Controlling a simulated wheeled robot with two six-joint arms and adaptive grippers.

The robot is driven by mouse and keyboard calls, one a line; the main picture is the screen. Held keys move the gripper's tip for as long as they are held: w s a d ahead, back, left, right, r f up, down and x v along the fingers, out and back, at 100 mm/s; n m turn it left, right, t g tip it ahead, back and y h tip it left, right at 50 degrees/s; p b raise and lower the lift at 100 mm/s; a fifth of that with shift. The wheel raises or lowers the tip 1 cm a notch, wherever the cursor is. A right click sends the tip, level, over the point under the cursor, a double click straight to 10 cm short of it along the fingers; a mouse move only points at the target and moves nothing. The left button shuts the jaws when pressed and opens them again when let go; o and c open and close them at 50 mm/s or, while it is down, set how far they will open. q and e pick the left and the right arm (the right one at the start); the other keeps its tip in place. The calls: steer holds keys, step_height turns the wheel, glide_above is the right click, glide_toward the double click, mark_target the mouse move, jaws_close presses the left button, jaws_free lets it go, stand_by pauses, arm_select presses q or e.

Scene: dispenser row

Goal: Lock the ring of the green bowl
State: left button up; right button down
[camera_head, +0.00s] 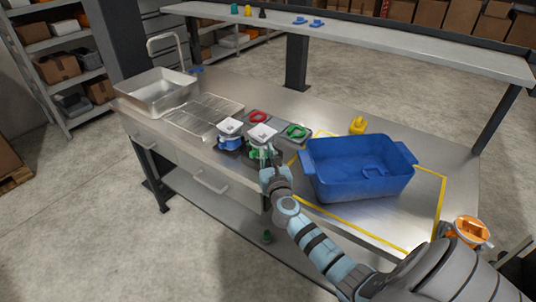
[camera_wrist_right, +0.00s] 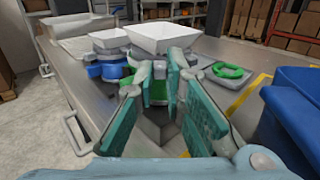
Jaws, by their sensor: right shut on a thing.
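The green bowl shows as a white square hopper (camera_head: 262,132) over a green base, left of centre on the bench. In the right wrist view its white hopper (camera_wrist_right: 162,38) is straight ahead, above the fingertips. My right gripper (camera_head: 264,158) is at the near side of the green base. In the right wrist view the gripper (camera_wrist_right: 166,82) is shut on a green part (camera_wrist_right: 159,92) below the hopper, seemingly the ring. The fingers hide much of it, so I cannot tell whether the ring is locked. My left gripper is out of view.
A blue dispenser (camera_head: 229,142) stands close on the left. A red ring (camera_head: 259,116) and a loose green ring (camera_head: 297,131) lie behind. A blue bin (camera_head: 360,180) is close on the right; a yellow thing (camera_head: 357,126) is behind it. The sink (camera_head: 158,88) is far left.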

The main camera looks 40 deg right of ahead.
steer(key=w+a+m+g+h+b, duration=0.1)
steer(key=m+g+h+b, duration=0.1)
steer(key=b, duration=0.1)
steer(key=w+a+m+g+h+b, duration=0.1)
steer(key=m+g+h+b, duration=0.2)
steer(key=w+a+m+g+h+b, duration=0.1)
steer(key=a+m+g+h+b, duration=0.1)
steer(key=g+h+b, duration=0.1)
steer(key=shift+w+f+m+b, duration=0.2)
steer(key=shift+w+m+b, duration=0.1)
steer(key=shift+w, duration=0.1)
steer(key=shift+w+r+m+g+h+b, duration=0.15)
steer(key=shift+m+g+h+b, duration=0.15)
steer(key=shift+g+h+b, duration=0.25)
steer(key=c, duration=1.6)
jaws_free()
steer(key=shift+c, duration=0.2)
steer(key=v, duration=0.7)
steer(key=shift+a+r, duration=0.15)
steer(key=shift+a, duration=0.05)
